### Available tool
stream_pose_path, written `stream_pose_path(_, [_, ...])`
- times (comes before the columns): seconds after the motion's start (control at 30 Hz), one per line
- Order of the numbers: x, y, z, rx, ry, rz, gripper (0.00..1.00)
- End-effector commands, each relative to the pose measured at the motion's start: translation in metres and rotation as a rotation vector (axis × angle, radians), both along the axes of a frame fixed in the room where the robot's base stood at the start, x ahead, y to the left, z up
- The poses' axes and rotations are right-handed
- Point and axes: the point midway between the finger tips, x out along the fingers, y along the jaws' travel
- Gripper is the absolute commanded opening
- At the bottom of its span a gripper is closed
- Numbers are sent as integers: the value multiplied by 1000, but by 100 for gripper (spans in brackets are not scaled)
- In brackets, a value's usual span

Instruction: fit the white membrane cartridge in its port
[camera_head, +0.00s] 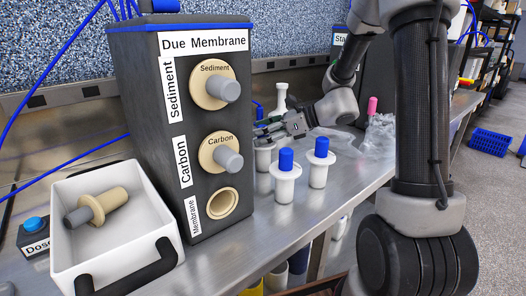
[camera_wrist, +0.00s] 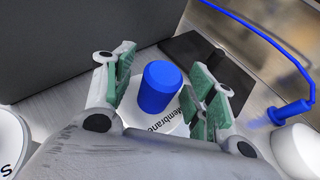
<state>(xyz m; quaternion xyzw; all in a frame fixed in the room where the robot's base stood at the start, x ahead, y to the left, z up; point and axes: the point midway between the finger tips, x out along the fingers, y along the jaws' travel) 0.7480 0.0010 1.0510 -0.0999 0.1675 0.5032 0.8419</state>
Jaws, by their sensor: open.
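A white cartridge with a blue cap (camera_wrist: 161,88) stands between my gripper's green-padded fingers in the wrist view; its collar (camera_wrist: 163,130) reads "Membrane". My gripper (camera_head: 268,131) is open around the cap, with gaps at both pads. In the head view the white body (camera_head: 263,160) shows below the gripper. Two more white blue-capped cartridges stand on the bench, one nearer (camera_head: 285,187) and one to the right (camera_head: 318,173). The port labelled Membrane (camera_head: 222,203) is an empty beige ring low on the dark housing (camera_head: 141,117).
The Sediment (camera_head: 215,88) and Carbon (camera_head: 221,153) ports hold grey-ended cartridges. A white handled bin (camera_head: 130,248) holds a beige cartridge (camera_head: 99,206). A white bottle (camera_head: 281,98) and clear plastic wrap (camera_head: 378,135) stand behind. Steel bench lies bare in front of the cartridges.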

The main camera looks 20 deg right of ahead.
Motion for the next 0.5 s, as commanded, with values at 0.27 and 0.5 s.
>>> stream_pose_path(0.27, [0,0,0,0,0,0,31])
stream_pose_path(0.5, [0,0,0,0,0,0,0])
